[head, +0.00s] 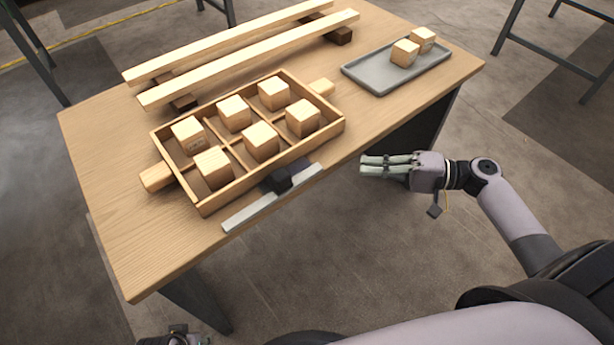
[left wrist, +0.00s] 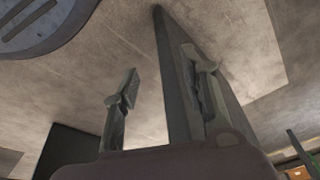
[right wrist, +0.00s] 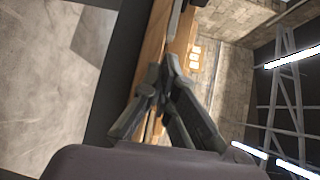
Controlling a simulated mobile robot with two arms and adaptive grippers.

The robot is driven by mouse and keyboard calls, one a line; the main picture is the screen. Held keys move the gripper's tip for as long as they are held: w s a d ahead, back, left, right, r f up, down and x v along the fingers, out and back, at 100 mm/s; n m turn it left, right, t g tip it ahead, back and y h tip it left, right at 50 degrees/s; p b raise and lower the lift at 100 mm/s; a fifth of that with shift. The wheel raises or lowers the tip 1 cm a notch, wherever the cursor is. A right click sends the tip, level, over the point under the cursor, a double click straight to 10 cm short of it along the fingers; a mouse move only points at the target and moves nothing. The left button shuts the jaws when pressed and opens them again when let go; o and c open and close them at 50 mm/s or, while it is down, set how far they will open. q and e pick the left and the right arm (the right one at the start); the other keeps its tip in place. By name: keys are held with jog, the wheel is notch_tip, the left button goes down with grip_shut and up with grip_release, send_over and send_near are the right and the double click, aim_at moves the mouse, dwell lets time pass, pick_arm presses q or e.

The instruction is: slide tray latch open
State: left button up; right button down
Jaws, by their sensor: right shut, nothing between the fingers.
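A wooden tray (head: 271,169) with compartments stands on the table, holding several wooden cubes. Along its front side lies a pale metal rail (head: 247,213) with a dark block (head: 276,181) on it, which looks like the latch. The block sits right of the rail's middle. My right gripper (head: 363,165) is shut and empty, off the table's front edge and to the right of the rail, apart from it. Its closed fingers also show in the right wrist view (right wrist: 161,76). My left gripper (left wrist: 160,63) is open and empty, low beside a dark table leg; only a bit shows at the head view's bottom edge.
A grey shallow tray (head: 372,82) with two wooden cubes (head: 405,52) stands at the table's right end. Two long wooden bars (head: 240,42) lie on dark blocks behind the wooden tray. The table's (head: 135,235) left front corner is clear.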

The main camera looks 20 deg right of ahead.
aim_at(307, 176)
pick_arm(q)
jog(key=shift+r, duration=0.45)
pick_arm(e)
jog(key=r, duration=0.1)
jog(key=r+y, duration=0.1)
jog(key=a+r, duration=0.1)
jog(key=shift+s+r+n+g+y, duration=0.15)
jog(key=shift+s+n+g+y, duration=0.15)
jog(key=shift+s+n+g, duration=0.1)
jog(key=shift+w, duration=0.1)
jog(key=x, duration=1)
jog(key=shift+a, duration=0.2)
jog(key=shift+s+a, duration=0.3)
jog(key=shift+a, duration=0.25)
jog(key=shift+s+a, duration=0.25)
jog(key=shift+a, duration=0.3)
jog(key=shift+s+a, duration=0.2)
jog(key=shift+a, duration=0.25)
pick_arm(q)
jog(key=shift+s+f, duration=0.2)
jog(key=shift+f, duration=0.95)
